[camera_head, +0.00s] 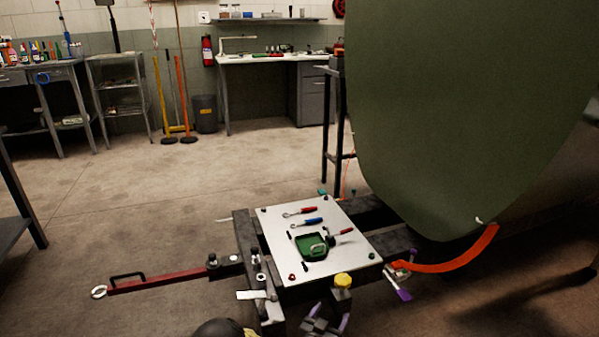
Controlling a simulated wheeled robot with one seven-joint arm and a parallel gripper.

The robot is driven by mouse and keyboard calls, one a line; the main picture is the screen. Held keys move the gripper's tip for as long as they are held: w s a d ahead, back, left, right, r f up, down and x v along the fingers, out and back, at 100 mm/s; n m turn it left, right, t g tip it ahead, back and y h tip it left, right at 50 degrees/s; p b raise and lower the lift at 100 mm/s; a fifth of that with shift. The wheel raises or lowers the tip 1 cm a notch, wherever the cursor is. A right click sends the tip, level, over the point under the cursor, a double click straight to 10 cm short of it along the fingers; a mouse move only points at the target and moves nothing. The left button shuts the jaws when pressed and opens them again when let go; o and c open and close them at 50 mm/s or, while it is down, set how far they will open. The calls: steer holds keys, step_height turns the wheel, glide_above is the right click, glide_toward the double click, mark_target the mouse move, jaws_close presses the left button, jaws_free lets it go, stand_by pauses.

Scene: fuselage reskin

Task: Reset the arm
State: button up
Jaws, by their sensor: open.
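My gripper does not show as such in the head view. A rounded black shape with a bit of yellow is cut off by the bottom edge, left of centre, and I cannot tell which part it is. A low cart with a pale flat top (345,229) stands just right of it. On this top lie a red-handled tool (300,211), a blue-handled tool (306,223), another red-handled tool (340,235) and a green tray-like piece (311,246).
A large green panel (460,110) fills the upper right, its lower edge close behind the cart. An orange curved strip (460,264) hangs beneath it. A red tow bar (165,283) sticks out left. A workbench (262,60) stands at the back; open floor (150,190) lies between.

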steer(key=s+d+r+n+g+y+p, duration=0.2)
steer(key=s+r+g+y+p, duration=0.15)
steer(key=s+r, duration=0.7)
steer(key=s+d+r+n+g+y+p, duration=0.2)
steer(key=s+r+g+p, duration=0.4)
steer(key=r, duration=0.7)
steer(key=s+d+r+n+g+y+p, duration=0.1)
steer(key=s+r+n+g+y+p, duration=0.15)
steer(key=s+r, duration=0.8)
step_height(320, 180, up, 38)
steer(key=w+p, duration=0.1)
steer(key=p, duration=3.6)
steer(key=shift+w+r+m, duration=0.15)
steer(key=shift+w+m, duration=0.1)
steer(key=shift+m, duration=0.2)
